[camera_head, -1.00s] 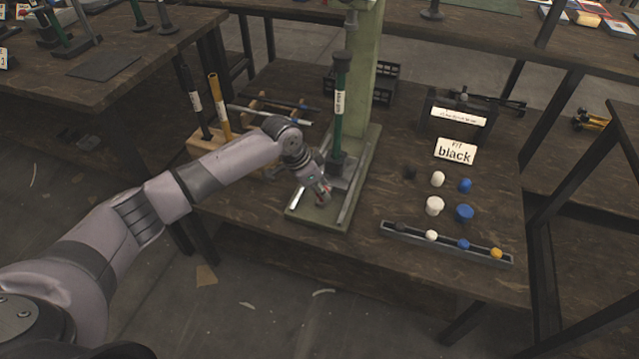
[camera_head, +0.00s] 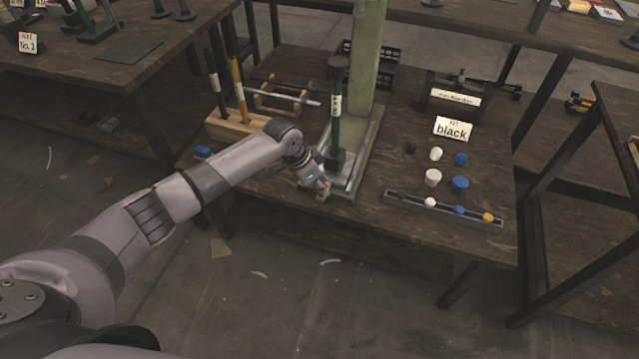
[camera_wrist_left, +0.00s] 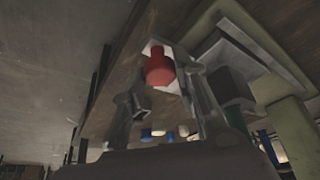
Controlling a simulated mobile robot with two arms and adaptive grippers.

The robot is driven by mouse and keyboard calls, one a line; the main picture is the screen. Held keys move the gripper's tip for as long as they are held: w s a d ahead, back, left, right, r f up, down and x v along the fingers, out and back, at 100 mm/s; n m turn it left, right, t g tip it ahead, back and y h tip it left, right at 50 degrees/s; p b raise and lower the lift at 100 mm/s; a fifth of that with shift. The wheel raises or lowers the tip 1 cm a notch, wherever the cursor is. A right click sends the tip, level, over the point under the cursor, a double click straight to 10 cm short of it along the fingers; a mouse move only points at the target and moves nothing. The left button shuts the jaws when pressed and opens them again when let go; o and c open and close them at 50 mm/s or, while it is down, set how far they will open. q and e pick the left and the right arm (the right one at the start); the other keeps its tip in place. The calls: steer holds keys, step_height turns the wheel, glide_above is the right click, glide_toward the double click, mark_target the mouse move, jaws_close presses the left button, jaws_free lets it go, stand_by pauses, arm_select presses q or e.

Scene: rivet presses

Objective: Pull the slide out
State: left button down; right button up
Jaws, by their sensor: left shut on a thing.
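The rivet press has a pale green column (camera_head: 367,60) and a base with metal rails (camera_head: 362,150). Its slide (camera_head: 342,180), a light metal plate, sits near the front end of the base. My left gripper (camera_head: 322,190) is at the front edge of the slide. In the left wrist view, the red knob (camera_wrist_left: 159,68) lies between the fingers, with a pale plate behind it. The gripper is shut on this knob; the exact contact is partly hidden. My right gripper is not in view.
A wooden block (camera_head: 240,128) holds a black and a yellow tool to the left. Open floor lies in front of the table.

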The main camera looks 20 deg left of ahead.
arm_select(q)
steer(key=shift+s+d+f, duration=0.1)
steer(key=shift+s+f, duration=0.05)
steer(key=shift+s, duration=0.05)
steer(key=c, duration=1.7)
jaws_free()
steer(key=shift+o, duration=1.3)
steer(key=shift+s, duration=0.1)
steer(key=shift+o, duration=0.8)
steer(key=shift+r, duration=0.25)
steer(key=v, duration=1.1)
steer(key=shift+r, duration=0.4)
